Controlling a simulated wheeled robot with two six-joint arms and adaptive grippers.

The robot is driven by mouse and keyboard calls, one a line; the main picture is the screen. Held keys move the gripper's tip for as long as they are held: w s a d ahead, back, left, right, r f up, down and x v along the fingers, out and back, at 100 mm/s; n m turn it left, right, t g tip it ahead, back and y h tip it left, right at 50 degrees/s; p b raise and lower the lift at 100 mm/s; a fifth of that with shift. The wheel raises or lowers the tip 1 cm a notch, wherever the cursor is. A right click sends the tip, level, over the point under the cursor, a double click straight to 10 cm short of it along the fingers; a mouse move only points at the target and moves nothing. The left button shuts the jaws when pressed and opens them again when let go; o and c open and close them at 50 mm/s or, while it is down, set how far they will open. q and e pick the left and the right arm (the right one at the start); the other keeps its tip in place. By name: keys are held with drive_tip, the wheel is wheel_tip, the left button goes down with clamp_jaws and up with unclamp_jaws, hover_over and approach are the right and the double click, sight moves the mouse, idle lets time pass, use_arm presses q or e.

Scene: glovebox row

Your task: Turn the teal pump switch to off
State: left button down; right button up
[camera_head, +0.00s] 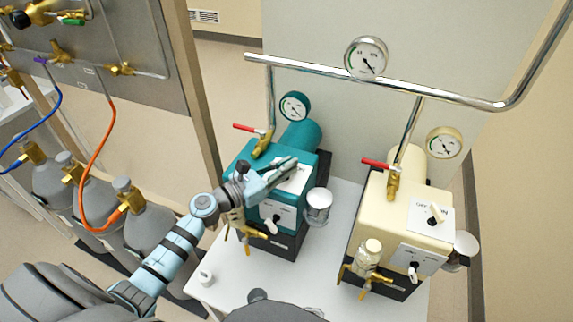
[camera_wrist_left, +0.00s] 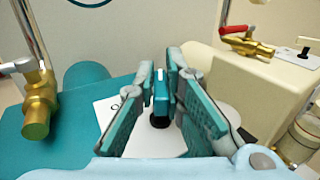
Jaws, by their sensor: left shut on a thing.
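The teal pump (camera_head: 308,137) stands on the white table, left of the cream pump (camera_head: 379,205). My left gripper (camera_head: 289,166) reaches over the teal pump's top from the left, above the white label plate there. In the left wrist view the gripper (camera_wrist_left: 162,88) is shut on the teal switch (camera_wrist_left: 161,97), a small upright lever with a white mark on top and a black base. The fingers stand on either side of it. Part of an "O" shows on the plate (camera_wrist_left: 112,118) left of the switch; the fingers hide the rest of the lettering. My right gripper is not in view.
A brass valve with a red lever (camera_head: 262,142) stands on the teal pump behind my gripper. Steel pipe (camera_head: 440,98) runs above both pumps. Grey gas cylinders (camera_head: 98,203) stand at the left. The cream pump has its own top switch (camera_head: 435,213).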

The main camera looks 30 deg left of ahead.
use_arm(q)
drive_tip(key=shift+r+n+y+p, duration=0.15)
drive_tip(key=shift+n+y+p, duration=0.25)
drive_tip(key=shift+p, duration=0.1)
drive_tip(key=n+t+y+p, duration=0.1)
drive_tip(key=y+p, duration=0.1)
drive_tip(key=shift+d+r+n+y, duration=0.1)
drive_tip(key=shift+n+y, duration=0.2)
drive_tip(key=shift+y, duration=0.1)
drive_tip(key=n+t+y+p, duration=0.1)
drive_tip(key=n+y, duration=0.1)
drive_tip(key=y, duration=0.1)
drive_tip(key=shift+n+y, duration=0.8)
drive_tip(key=shift+y, duration=0.5)
drive_tip(key=c, duration=1.7)
unclamp_jaws()
drive_tip(key=shift+w, duration=0.1)
drive_tip(key=shift+f, duration=0.25)
